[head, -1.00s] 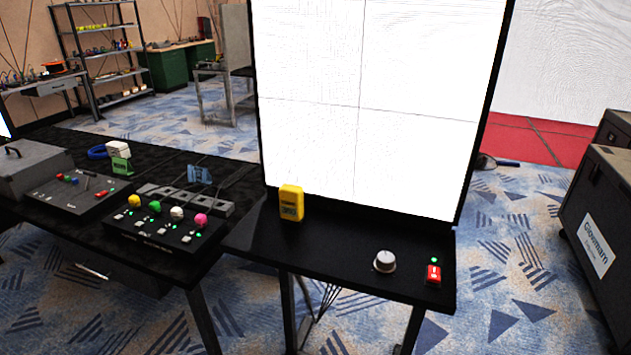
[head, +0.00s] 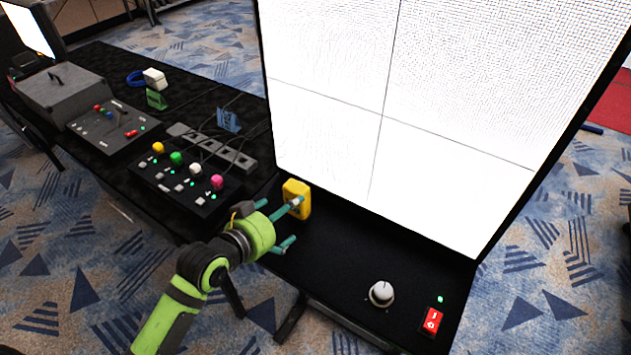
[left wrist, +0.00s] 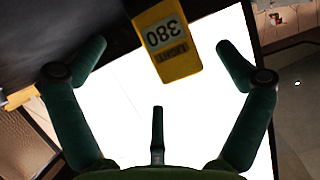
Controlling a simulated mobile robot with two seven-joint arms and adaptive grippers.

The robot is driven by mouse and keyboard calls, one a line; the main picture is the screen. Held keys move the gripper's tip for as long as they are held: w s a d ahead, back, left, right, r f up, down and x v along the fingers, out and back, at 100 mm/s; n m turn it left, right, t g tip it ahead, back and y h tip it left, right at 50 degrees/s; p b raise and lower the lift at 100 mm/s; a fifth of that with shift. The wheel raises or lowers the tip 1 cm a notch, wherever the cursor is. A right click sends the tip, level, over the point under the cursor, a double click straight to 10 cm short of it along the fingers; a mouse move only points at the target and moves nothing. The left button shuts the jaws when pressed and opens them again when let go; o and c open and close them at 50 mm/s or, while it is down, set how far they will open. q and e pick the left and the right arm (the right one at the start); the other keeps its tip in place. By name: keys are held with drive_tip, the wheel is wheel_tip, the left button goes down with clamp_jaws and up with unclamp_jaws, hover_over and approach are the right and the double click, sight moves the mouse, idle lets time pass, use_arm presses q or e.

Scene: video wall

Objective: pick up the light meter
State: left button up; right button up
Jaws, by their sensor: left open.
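The light meter (head: 303,205) is a small yellow block standing on the black table in front of the white screen. In the left wrist view the light meter (left wrist: 166,42) shows a display reading 380 and the word LIGHT, upside down. My left gripper (head: 284,222) is open just in front of the meter, and one finger overlaps it in the head view. In the left wrist view the open fingers (left wrist: 158,60) lie to both sides of the meter, with visible gaps. My right gripper is not in view.
The bright video wall (head: 390,100) rises directly behind the meter. A white knob (head: 381,293) and a red switch (head: 432,320) are to the right on the same table. A control panel with coloured knobs (head: 186,185) stands to the left. The table between meter and knob is clear.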

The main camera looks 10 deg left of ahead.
use_arm(q)
drive_tip(key=shift+w+d, duration=0.25)
drive_tip(key=shift+w, duration=0.45)
drive_tip(key=shift+p, duration=0.4)
drive_tip(key=shift+w+d+f+p, duration=0.1)
drive_tip(key=shift+w+d+p, duration=0.1)
drive_tip(key=shift+w+p, duration=0.25)
drive_tip(key=shift+w+d+f+p, duration=0.1)
drive_tip(key=shift+w+d+p, duration=0.1)
drive_tip(key=shift+w+p, duration=0.25)
drive_tip(key=x, duration=0.2)
drive_tip(key=shift+w+d+f, duration=0.1)
drive_tip(key=shift+w, duration=0.15)
drive_tip(key=shift+w+d+f, duration=0.1)
drive_tip(key=shift+w+f, duration=0.1)
drive_tip(key=shift+w, duration=0.1)
drive_tip(key=c, duration=1.1)
drive_tip(key=shift+c, duration=1.4)
drive_tip(key=shift+r, duration=0.15)
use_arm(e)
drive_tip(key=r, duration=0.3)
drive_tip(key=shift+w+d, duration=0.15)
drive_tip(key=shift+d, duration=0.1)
